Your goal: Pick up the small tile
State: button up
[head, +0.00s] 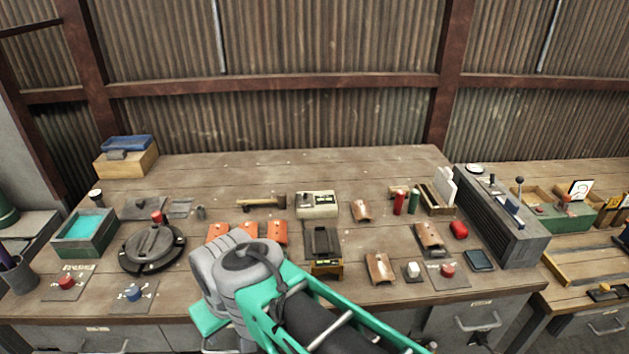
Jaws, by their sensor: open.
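I cannot tell which is the small tile meant. My gripper (208,318) is partly seen as a teal part below my grey wrist, over the bench's front edge. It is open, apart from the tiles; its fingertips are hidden.
A dark device (322,242) stands right of the orange tiles. A grey lever box (502,220) borders the right end. The back of the bench is mostly clear.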

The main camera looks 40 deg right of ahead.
aim_at(427, 232)
jog(key=z, duration=1.7)
jog(key=k, duration=0.15)
jog(key=z, duration=0.45)
